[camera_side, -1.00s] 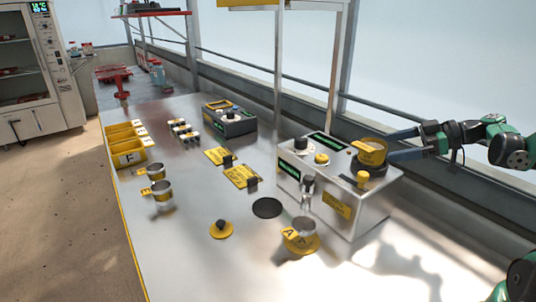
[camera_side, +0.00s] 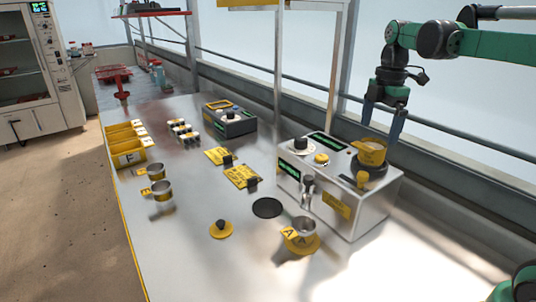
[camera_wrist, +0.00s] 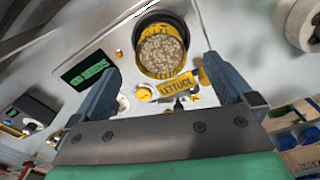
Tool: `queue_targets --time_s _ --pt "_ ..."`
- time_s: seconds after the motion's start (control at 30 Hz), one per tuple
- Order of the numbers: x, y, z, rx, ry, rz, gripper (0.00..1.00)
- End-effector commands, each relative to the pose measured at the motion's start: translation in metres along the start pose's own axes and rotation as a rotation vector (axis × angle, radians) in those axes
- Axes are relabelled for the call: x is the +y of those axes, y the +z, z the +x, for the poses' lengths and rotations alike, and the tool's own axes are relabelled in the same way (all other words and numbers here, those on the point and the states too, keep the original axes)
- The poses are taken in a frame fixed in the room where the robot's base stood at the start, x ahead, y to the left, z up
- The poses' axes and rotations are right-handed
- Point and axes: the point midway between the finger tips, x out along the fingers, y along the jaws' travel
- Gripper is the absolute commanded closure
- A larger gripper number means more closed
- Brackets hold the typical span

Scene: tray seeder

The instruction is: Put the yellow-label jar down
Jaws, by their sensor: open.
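The yellow-label jar (camera_side: 371,153) stands upright on a dark round seat on top of the silver seeder box (camera_side: 345,212). In the wrist view the jar (camera_wrist: 148,68) is seen from above, open and full of pale seeds. My gripper (camera_side: 383,138) points down from above, just beside and behind the jar, with its fingers apart. In the wrist view my gripper's two fingers (camera_wrist: 163,66) spread wide with nothing held between them. Whether a finger touches the jar cannot be told.
The box top carries a yellow knob (camera_side: 362,179), a dial and a green display. Metal cups (camera_side: 303,228) with yellow tags, a dark grey device (camera_side: 229,121) and yellow bins (camera_side: 127,158) stand on the table. A window rail (camera_side: 450,135) runs behind.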

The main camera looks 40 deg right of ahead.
Motion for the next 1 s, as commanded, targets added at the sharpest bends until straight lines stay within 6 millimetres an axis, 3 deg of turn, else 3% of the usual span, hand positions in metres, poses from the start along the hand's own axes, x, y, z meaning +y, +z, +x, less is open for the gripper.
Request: queue_targets --time_s 0.13,0.5,0.83,1.0 --pt "0.001 0.000 0.005 -0.029 -0.001 -0.016 0.00" --pt "0.000 0.002 0.048 -0.027 0.000 -0.012 0.00" --pt "0.000 0.002 0.053 -0.026 0.000 -0.011 0.00" --pt "0.000 0.002 0.053 -0.026 0.000 -0.011 0.48"
